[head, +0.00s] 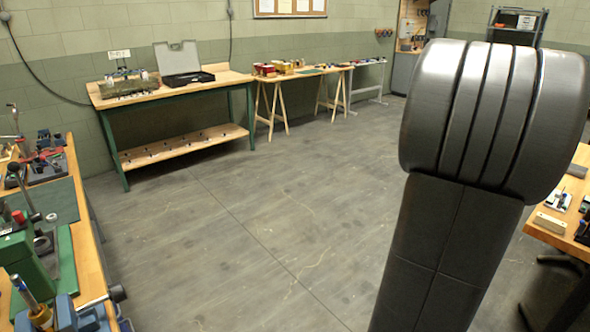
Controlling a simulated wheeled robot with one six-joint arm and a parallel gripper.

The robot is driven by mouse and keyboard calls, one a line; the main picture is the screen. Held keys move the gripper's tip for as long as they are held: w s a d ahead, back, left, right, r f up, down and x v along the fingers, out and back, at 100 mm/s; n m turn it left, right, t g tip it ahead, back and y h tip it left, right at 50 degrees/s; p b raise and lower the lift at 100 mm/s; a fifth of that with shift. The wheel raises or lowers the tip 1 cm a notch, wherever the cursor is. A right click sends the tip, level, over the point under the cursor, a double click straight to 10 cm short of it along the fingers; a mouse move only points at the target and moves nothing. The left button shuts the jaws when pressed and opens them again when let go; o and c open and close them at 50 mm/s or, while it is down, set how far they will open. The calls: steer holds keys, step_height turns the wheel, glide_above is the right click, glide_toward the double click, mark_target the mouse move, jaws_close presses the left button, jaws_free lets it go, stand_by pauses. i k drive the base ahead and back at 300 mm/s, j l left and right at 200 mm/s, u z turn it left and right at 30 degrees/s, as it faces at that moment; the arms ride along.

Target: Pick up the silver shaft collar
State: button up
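I cannot make out the silver shaft collar for certain. A small round silver-grey piece (51,217) lies on the left bench beside the green press, but it is too small to tell what it is. My gripper is not in view. Only a thick dark link of my own arm shows, and it hides much of the right side of the room.
The left workbench (84,222) holds a green press (25,262) and blue clamps. A green-legged bench (217,76) with an open black case (188,78) stands along the back wall, beside a trestle table (330,70). Another wooden table (548,238) is at right. The middle floor (240,220) is clear.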

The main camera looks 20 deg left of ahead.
mark_target(50, 218)
steer(key=i+j+u, duration=0.15)
steer(key=i+u, duration=0.9)
steer(key=u, duration=0.15)
steer(key=i+l+u, duration=0.2)
steer(key=u, duration=0.2)
steer(key=i+j+u, duration=0.15)
steer(key=i+u, duration=0.6)
steer(key=u, duration=0.15)
steer(key=i+l+u, duration=0.1)
steer(key=i+u, duration=0.3)
steer(key=i+l+u, duration=0.25)
steer(key=u, duration=0.2)
steer(key=i+u, duration=0.35)
steer(key=i+j+u, duration=0.1)
steer(key=u, duration=0.25)
steer(key=i+l+u, duration=0.1)
steer(key=i+u, duration=0.25)
steer(key=k, duration=0.05)
